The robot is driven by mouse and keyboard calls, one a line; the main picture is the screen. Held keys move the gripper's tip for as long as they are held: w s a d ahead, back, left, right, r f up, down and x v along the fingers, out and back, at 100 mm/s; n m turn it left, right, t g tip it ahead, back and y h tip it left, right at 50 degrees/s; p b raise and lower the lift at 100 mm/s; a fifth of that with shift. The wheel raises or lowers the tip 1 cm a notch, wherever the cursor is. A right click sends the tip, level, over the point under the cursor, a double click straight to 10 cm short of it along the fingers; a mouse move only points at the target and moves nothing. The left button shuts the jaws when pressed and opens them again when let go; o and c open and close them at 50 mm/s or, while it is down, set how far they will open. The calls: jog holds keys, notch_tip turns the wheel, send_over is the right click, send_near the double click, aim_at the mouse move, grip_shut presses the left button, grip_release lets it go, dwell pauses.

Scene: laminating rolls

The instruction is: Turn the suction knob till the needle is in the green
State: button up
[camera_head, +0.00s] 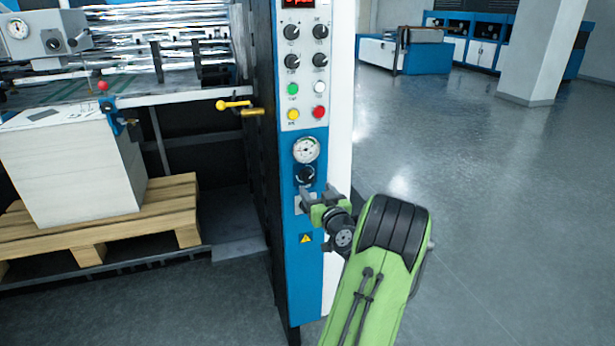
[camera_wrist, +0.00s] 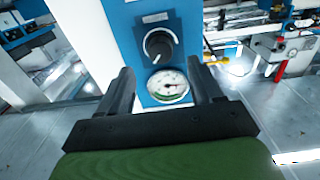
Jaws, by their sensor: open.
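The suction knob (camera_head: 305,175) is a black round knob on the blue panel of the machine's column, just below a white dial gauge (camera_head: 306,150). In the wrist view the picture is turned over, so the knob (camera_wrist: 158,44) shows above the gauge (camera_wrist: 168,87). A green band shows along part of the gauge's edge; the needle is too small to read surely against it. My gripper (camera_head: 313,198) is just below the knob in the head view. In the wrist view my gripper (camera_wrist: 160,75) is open and empty, its fingers apart, with the knob beyond the fingertips and not between them.
Above the gauge is a control panel (camera_head: 304,70) with several knobs and coloured buttons. A yellow handle (camera_head: 233,104) sticks out to the left. A paper stack (camera_head: 75,170) on a wooden pallet (camera_head: 160,212) stands left. The floor (camera_head: 480,200) on the right is clear.

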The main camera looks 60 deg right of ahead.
aim_at(309, 180)
jog(key=x, duration=0.6)
jog(key=shift+w+d+p, duration=0.3)
jog(key=shift+p, duration=0.1)
jog(key=c, duration=1.1)
jog(key=shift+o, duration=0.2)
